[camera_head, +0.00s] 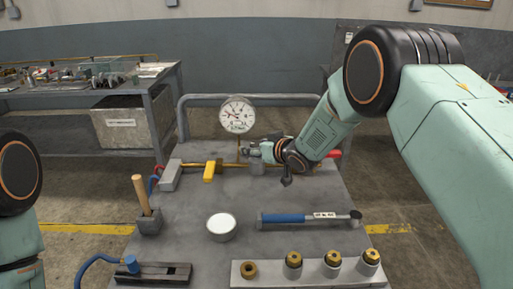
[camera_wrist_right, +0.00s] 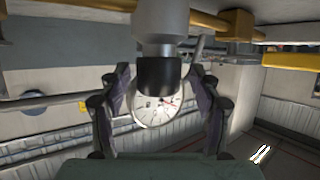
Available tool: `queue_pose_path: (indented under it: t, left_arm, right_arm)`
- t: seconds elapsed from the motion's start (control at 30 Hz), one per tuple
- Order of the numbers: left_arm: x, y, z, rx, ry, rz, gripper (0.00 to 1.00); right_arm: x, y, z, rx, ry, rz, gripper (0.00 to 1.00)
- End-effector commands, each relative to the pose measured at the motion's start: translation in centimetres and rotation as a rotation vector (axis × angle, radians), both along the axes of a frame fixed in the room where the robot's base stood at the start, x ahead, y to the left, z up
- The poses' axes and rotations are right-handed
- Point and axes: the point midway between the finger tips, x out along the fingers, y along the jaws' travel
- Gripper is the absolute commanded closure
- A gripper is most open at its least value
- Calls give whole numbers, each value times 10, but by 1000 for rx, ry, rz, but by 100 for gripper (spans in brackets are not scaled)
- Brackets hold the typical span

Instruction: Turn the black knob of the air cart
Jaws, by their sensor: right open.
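The air cart (camera_head: 190,205) stands in front of me with a round white gauge (camera_head: 237,115) on its brass pipe. My right gripper (camera_head: 252,151) is just below the gauge, beside the pipe. In the right wrist view the black knob (camera_wrist_right: 158,76) is a short dark cylinder below a grey round body. My right gripper's two fingers are open, one on each side of the knob, with visible gaps. In the head view I cannot make out the knob near the gripper. My left gripper is out of view.
A yellow valve handle (camera_head: 210,171) is left of the gripper. A blue-handled hammer (camera_head: 285,218), a white round container (camera_head: 221,226), a wooden-handled tool (camera_head: 141,192) and a block with brass fittings (camera_head: 300,272) occupy the cart top. A workbench (camera_head: 150,84) stands behind left.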

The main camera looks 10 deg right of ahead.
Motion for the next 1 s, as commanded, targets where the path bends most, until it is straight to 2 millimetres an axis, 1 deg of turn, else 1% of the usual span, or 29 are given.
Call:
queue_pose_path:
  t: [0.23, 0.27, 0.9, 1.0]
  left_arm:
    - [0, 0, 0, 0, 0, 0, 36]
    - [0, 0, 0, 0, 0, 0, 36]
    - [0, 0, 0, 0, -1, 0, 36]
    - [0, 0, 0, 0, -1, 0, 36]
  right_arm:
    - [2, 0, 0, 0, 0, 0, 36]
    - [2, 0, 0, 0, 0, 0, 38]
    - [1, 0, -1, 0, 2, -1, 92]
    - [1, 0, -1, 0, 2, -4, 92]
